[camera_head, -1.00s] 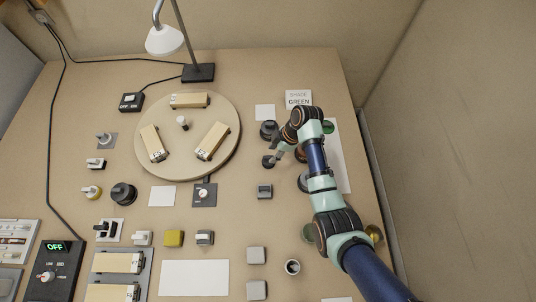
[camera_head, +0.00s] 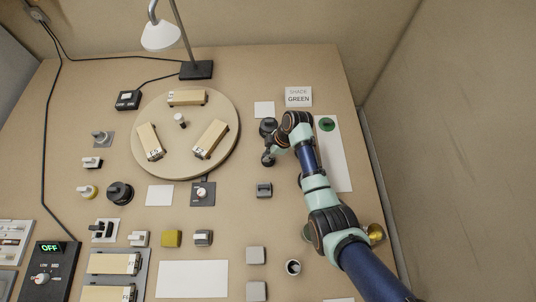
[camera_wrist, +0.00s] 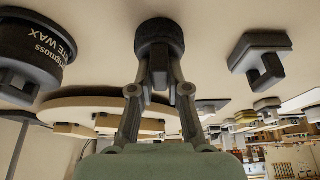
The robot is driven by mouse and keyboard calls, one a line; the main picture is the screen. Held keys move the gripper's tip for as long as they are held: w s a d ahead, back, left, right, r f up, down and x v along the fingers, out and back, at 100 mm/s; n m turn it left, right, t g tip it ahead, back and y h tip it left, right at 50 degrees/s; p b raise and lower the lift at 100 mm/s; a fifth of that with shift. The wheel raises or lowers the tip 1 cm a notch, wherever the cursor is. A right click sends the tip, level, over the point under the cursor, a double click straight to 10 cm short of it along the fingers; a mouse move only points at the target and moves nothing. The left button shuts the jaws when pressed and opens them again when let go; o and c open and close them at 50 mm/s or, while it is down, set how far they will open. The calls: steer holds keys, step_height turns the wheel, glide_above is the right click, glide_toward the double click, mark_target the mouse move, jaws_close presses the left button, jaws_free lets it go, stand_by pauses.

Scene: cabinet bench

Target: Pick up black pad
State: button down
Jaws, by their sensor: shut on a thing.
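The black pad (camera_wrist: 160,36) is a small round dark disc with an upright grip, seen in the wrist view. My gripper (camera_wrist: 160,82) is shut on its grip, with one finger on each side. In the head view the pad (camera_head: 267,161) shows as a dark spot under my gripper (camera_head: 270,154), right of the turntable. The fingers partly cover it there. I cannot tell whether it touches the bench or is slightly clear of it.
A dark wax jar (camera_wrist: 38,50) stands beside the pad; a grey block with a grip (camera_head: 264,189) is on the other side. The round turntable (camera_head: 187,164) carries several tan blocks. A white strip (camera_head: 338,170) with a green disc (camera_head: 327,125) lies right of my arm.

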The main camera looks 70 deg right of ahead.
step_height(320, 180, up, 20)
steer(key=p, duration=0.5)
